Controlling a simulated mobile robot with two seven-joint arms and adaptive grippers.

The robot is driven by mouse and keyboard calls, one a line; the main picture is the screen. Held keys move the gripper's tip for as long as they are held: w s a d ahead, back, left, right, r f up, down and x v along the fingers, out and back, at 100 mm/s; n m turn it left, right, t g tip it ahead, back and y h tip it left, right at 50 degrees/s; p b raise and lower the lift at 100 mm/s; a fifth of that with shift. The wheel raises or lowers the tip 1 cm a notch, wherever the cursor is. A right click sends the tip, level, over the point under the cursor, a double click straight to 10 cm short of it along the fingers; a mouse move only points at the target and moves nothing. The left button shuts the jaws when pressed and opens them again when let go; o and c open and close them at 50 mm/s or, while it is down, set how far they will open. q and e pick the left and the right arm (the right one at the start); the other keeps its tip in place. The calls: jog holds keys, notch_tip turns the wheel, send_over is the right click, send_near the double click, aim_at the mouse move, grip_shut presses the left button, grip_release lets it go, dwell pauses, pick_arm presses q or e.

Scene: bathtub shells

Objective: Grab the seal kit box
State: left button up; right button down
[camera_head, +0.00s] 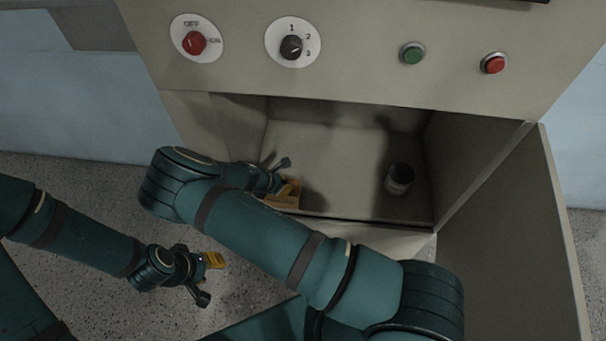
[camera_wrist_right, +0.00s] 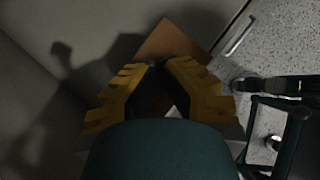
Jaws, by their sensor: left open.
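The seal kit box (camera_head: 284,201) is a small orange-brown box on the floor of the open cabinet compartment, near its front left edge. My right gripper (camera_head: 289,187) is at the box, partly hidden by my right arm. In the right wrist view, the box (camera_wrist_right: 172,38) shows just beyond the yellow fingers (camera_wrist_right: 162,92), which overlap and hide part of it. The fingertips look close together, but I cannot tell if they grip the box. My left gripper (camera_head: 208,275) is open and empty, outside the cabinet, low and left of the box.
A dark can with a pale label (camera_head: 399,179) stands in the compartment's right half. The cabinet door (camera_head: 508,245) hangs open at right. The panel above (camera_head: 350,60) carries two knobs and two buttons. Compartment walls lie close to my right gripper; speckled floor (camera_head: 110,190) is clear at left.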

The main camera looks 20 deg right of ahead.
jog(key=shift+s+a+f, duration=0.15)
jog(key=shift+s+a, duration=0.05)
jog(key=shift+a, duration=0.4)
jog(key=shift+s+a+f, duration=0.1)
jog(key=shift+s+a, duration=0.15)
jog(key=shift+a, duration=0.4)
jog(key=shift+s+a+f, duration=0.15)
jog(key=shift+s+a, duration=0.05)
jog(key=shift+a, duration=0.4)
jog(key=shift+w+r+p, duration=0.15)
jog(key=shift+r+p, duration=0.35)
jog(key=shift+r, duration=0.25)
jog(key=shift+a, duration=0.1)
